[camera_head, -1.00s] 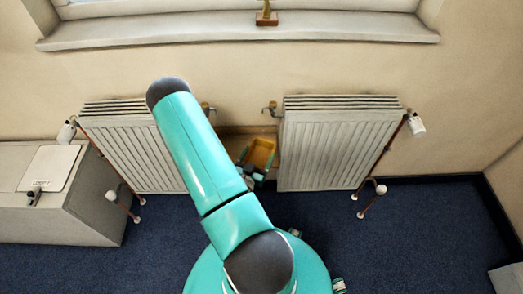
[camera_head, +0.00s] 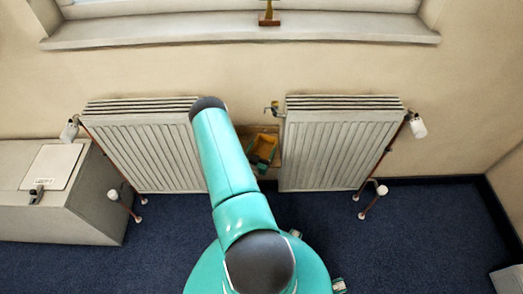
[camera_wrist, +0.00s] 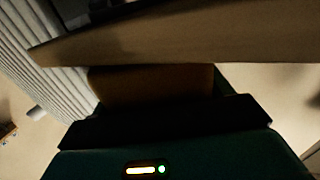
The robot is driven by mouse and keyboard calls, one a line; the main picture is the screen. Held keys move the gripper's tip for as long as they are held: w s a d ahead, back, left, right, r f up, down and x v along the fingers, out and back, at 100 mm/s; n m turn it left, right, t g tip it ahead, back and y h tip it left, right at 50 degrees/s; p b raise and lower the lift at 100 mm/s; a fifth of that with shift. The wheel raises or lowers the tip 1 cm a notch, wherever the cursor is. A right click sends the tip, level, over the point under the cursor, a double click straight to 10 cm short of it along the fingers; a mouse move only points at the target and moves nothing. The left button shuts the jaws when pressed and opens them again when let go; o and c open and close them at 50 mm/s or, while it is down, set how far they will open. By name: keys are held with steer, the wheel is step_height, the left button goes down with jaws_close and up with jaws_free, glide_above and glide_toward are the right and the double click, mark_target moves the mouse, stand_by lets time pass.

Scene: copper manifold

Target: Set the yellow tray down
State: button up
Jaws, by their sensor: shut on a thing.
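The yellow tray (camera_head: 265,144) is in the gap between the two radiators in the head view. It looks tilted there, with its hollow side partly visible. My gripper (camera_head: 259,163) is at the tray's near end and shut on it; my arm hides part of this area. In the wrist view, a dark amber face of the tray (camera_wrist: 150,84) shows just beyond my dark gripper (camera_wrist: 165,112). Whether the tray touches anything beneath it cannot be told.
A brown wooden board or shelf (camera_head: 277,160) is around the tray; a broad tan edge (camera_wrist: 180,38) crosses close by in the wrist view. The left radiator (camera_head: 150,150) and right radiator (camera_head: 338,150) flank the gap closely. Valves and copper pipes stick out. Blue floor is open in front.

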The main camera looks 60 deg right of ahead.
steer(key=shift+f, duration=0.2)
steer(key=o, duration=1)
steer(key=shift+r, duration=0.15)
steer(key=a, duration=0.8)
steer(key=s+a, duration=0.1)
steer(key=a, duration=0.3)
